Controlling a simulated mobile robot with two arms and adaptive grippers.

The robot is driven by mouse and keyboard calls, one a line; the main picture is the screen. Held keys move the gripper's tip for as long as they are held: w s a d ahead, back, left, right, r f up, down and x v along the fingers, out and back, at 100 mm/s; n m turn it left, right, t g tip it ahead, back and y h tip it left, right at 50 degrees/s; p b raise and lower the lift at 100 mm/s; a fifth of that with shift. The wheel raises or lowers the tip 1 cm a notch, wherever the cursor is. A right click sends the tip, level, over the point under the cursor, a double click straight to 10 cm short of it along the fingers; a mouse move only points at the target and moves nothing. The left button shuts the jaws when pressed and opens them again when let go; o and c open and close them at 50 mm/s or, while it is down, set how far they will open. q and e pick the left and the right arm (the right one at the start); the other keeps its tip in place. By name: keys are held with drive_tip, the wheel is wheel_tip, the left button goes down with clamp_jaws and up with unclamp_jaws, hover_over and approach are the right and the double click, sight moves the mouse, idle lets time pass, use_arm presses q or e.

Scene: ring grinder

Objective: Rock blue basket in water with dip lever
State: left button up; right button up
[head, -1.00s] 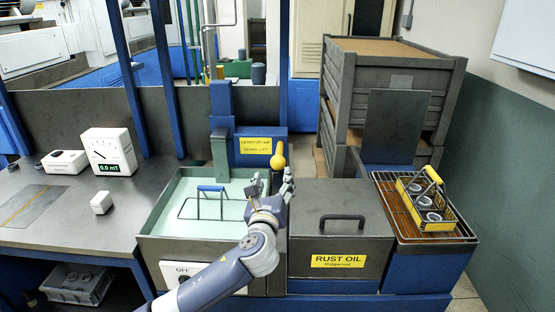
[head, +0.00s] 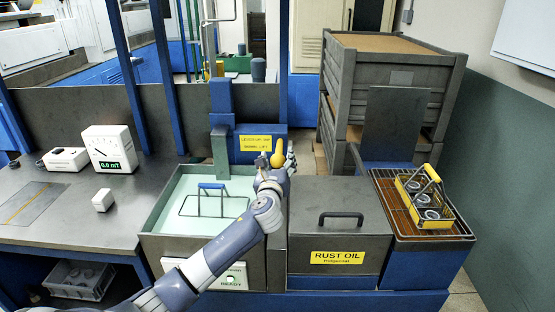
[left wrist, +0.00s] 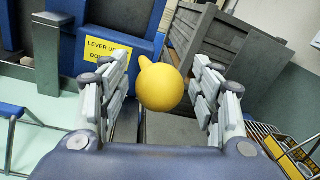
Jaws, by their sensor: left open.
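The dip lever ends in a yellow knob (head: 277,155), in front of a blue housing with a yellow lever label (head: 255,143). In the left wrist view the knob (left wrist: 162,86) is between the two open fingers, with gaps on both sides. My left gripper (head: 277,170) is open at the lever and partly covers it. The blue basket (head: 211,190) shows as a blue handle and dark wire frame in the pale water of the tank (head: 153,229). Its lower part is hidden in the water. My right gripper is not in view.
A closed rust oil box (head: 338,225) stands right of the tank. A yellow basket (head: 425,205) with rings sits on a rack further right. A gauge (head: 109,149) reading 0.0 mT and a white block (head: 103,200) are on the left bench.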

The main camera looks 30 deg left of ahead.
use_arm(q)
drive_tip(key=shift+w, duration=0.1)
clamp_jaws()
drive_tip(key=w+a+r+p, duration=0.3)
drive_tip(key=w+r+p, duration=0.2)
drive_tip(key=r+p, duration=0.4)
wheel_tip(320, 180, up, 2)
drive_tip(key=shift+r, duration=0.15)
drive_tip(key=shift+a, duration=0.1)
unclamp_jaws()
drive_tip(key=shift+s+f, duration=0.1)
drive_tip(key=shift+f, duration=0.15)
